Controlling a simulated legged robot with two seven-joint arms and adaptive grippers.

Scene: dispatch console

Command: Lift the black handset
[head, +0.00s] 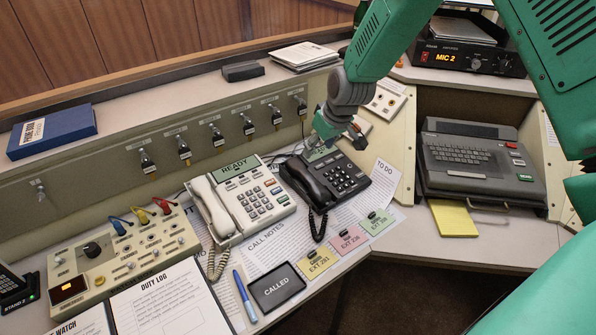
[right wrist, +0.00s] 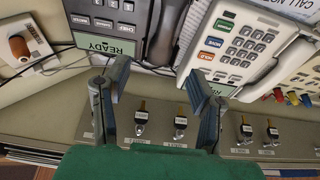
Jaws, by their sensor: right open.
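The black handset (head: 306,182) rests on the left side of the black desk phone (head: 346,178), its coiled cord hanging at the front. In the right wrist view the handset (right wrist: 166,32) shows at top centre, beyond my fingertips. My right gripper (head: 338,134) is above the back edge of the black phone, behind and to the right of the handset. In the right wrist view my right gripper (right wrist: 158,72) has its fingers spread with nothing between them. My left gripper is not in view.
A white phone (head: 248,195) stands close to the left of the black one. A row of key switches (head: 217,136) lines the panel behind. Paper notes and coloured cards (head: 349,239) lie in front. A grey keyboard terminal (head: 470,158) stands at right.

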